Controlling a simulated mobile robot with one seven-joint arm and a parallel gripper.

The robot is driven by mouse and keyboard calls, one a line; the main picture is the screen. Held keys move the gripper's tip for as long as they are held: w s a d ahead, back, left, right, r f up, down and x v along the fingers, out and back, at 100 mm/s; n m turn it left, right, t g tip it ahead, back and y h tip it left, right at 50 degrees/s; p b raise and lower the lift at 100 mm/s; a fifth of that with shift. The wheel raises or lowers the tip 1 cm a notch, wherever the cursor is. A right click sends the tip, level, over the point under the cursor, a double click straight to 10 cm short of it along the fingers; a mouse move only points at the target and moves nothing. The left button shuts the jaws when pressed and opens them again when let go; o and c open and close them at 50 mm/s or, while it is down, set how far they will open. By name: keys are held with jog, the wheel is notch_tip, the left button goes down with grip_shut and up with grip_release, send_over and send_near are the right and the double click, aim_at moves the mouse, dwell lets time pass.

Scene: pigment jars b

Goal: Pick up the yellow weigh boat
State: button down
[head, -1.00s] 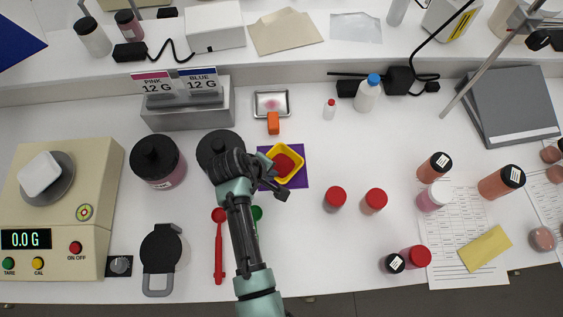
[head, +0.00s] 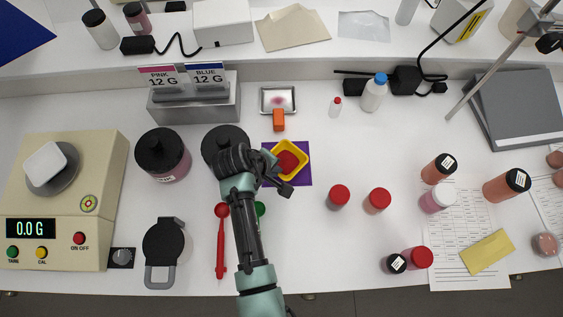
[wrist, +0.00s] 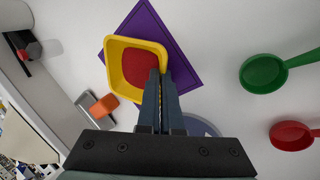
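The yellow weigh boat (head: 303,151) is a small square dish with red contents (head: 289,161). It sits on a purple square mat (head: 303,179) right of the dark-lidded jars. In the wrist view the boat (wrist: 115,62) fills the upper middle, over the mat (wrist: 182,70). My gripper (head: 284,182) is at the boat's near side. In the wrist view my gripper's fingers (wrist: 161,80) are close together across the boat's lower right wall, with a thin bit of yellow between them. The fingers hide part of that wall.
Black-lidded jars (head: 163,155) stand to the left, one partly behind my arm. An orange block (head: 279,121) and metal tray (head: 291,100) lie behind the boat. Red (head: 221,245) and green scoops (head: 260,209) lie in front. Red-capped jars (head: 338,195) stand to the right.

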notch_tip(320, 180, up, 10)
jog(key=shift+b, duration=0.45)
dwell(1.4)
jog(key=shift+s+d+f+m+g+h+b, duration=0.2)
jog(key=shift+s+f+m+g, duration=0.45)
jog(key=shift+s+m, duration=0.7)
jog(key=shift+s+a+f+m+g+h+b, duration=0.1)
jog(key=shift+s+f+m+g+h, duration=0.15)
jog(key=shift+s+f+m+g, duration=0.8)
jog(key=shift+s+d+f+m+g+h+b, duration=0.15)
jog(key=shift+s+f+m+h, duration=0.15)
jog(key=shift+s+m, duration=1.4)
jog(key=shift+w+m, duration=0.4)
jog(key=shift+w, duration=0.05)
jog(key=shift+s, duration=0.1)
